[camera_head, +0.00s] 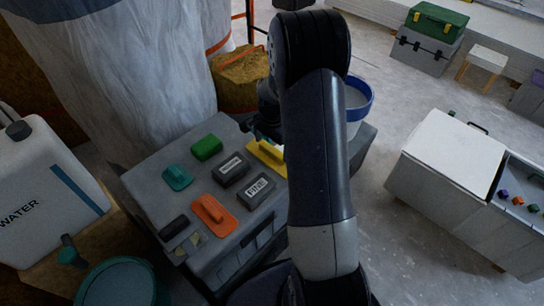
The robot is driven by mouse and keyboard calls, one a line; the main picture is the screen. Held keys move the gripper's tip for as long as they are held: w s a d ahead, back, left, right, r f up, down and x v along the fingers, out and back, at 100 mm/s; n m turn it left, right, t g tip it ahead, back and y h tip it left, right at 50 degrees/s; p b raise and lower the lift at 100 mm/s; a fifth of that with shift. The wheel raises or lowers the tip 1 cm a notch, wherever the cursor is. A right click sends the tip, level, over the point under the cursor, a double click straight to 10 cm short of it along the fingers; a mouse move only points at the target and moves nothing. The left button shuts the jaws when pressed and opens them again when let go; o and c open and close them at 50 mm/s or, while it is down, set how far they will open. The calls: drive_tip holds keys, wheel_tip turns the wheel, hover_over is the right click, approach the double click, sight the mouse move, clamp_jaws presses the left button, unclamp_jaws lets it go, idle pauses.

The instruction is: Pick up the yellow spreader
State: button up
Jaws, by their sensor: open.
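The yellow spreader (265,157) lies flat on the top of a grey box (150,187), near its far right side. My arm hides part of it. My gripper (262,138) is over the far edge of the box, just above or beside the far end of the spreader. It is open and holds nothing that I can see. The fingertips are small and dark here, so the exact gap to the spreader cannot be told.
Nearby on the box lie an orange float (212,213), a teal piece (177,177), a green block (207,147) and dark labelled blocks (257,190). A water canister (40,180) stands left. A blue-rimmed bucket (358,100) stands behind my arm. Floor at right is partly clear.

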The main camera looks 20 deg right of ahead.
sight(272, 150)
drive_tip(key=shift+f, duration=0.85)
drive_tip(key=shift+c, duration=0.2)
drive_tip(key=c, duration=0.6)
drive_tip(key=shift+r, duration=0.15)
drive_tip(key=shift+c, duration=0.2)
wheel_tip(272, 150, up, 10)
drive_tip(key=p, duration=0.1)
drive_tip(key=shift+p, duration=0.4)
